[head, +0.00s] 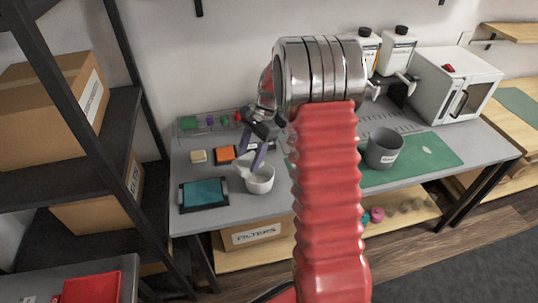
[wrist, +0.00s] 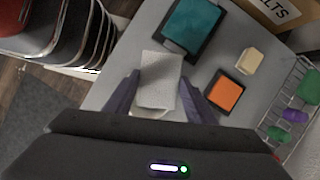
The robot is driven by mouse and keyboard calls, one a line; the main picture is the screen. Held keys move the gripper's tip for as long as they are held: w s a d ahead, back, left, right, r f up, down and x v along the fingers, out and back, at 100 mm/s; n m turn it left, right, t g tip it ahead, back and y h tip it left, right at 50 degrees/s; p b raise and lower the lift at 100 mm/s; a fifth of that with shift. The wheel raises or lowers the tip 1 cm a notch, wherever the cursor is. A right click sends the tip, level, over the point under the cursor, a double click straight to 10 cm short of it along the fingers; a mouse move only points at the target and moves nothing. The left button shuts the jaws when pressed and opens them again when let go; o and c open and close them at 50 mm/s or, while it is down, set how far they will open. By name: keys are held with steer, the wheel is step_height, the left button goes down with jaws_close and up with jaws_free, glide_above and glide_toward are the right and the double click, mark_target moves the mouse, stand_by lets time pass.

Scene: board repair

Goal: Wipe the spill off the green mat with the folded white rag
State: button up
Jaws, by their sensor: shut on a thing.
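My gripper (head: 257,158) has purple fingers and is over the left part of the grey bench. In the wrist view my gripper (wrist: 160,92) is shut on the folded white rag (wrist: 160,72), which lies between the fingers and sticks out past their tips. In the head view the rag (head: 243,168) shows as a small pale patch at the fingertips. The green mat (head: 440,157) lies to the right on the bench, partly hidden behind my arm. A small pale mark shows on the mat; I cannot tell whether it is the spill.
A grey mug (head: 383,148) stands on the mat. A pale cup (head: 260,180) is just below my gripper. A wire rack (wrist: 284,112) and white machine (head: 455,85) stand behind.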

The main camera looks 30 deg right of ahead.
steer(key=w+a+r+n+g+h, duration=0.1)
steer(key=a+n+g+h, duration=0.3)
steer(key=a+n, duration=0.9)
steer(key=shift+w+r+n+h, duration=0.25)
steer(key=shift+r+n, duration=0.45)
steer(key=shift+n, duration=1)
steer(key=shift+s, duration=0.2)
